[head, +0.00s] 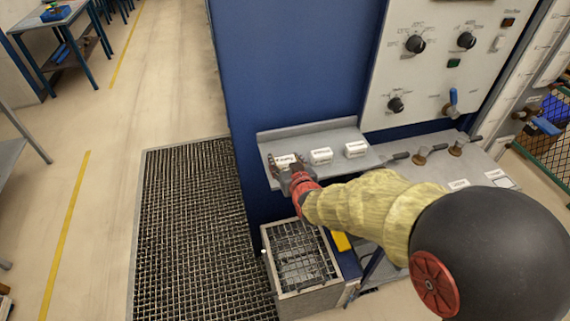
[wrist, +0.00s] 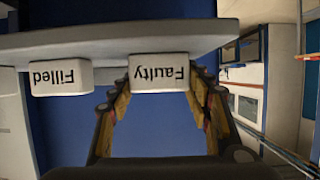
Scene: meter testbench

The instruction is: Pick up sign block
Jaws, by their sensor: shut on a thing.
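The white sign block labelled "Faulty" (wrist: 159,73) is between the fingertips of my gripper (wrist: 160,84) in the wrist view, where the picture is upside down. My gripper is shut on it, with one finger on each side. In the head view this block (head: 286,161) is the leftmost of three on the grey shelf (head: 310,134), and my gripper (head: 289,168) reaches it from the front. The block still appears at the shelf surface; I cannot tell whether it touches it.
A second block (head: 321,156), labelled "Filled" in the wrist view (wrist: 61,77), and a third block (head: 356,149) stand right of it. The control panel (head: 430,60) rises behind on the right. A grated bin (head: 300,262) stands below the shelf.

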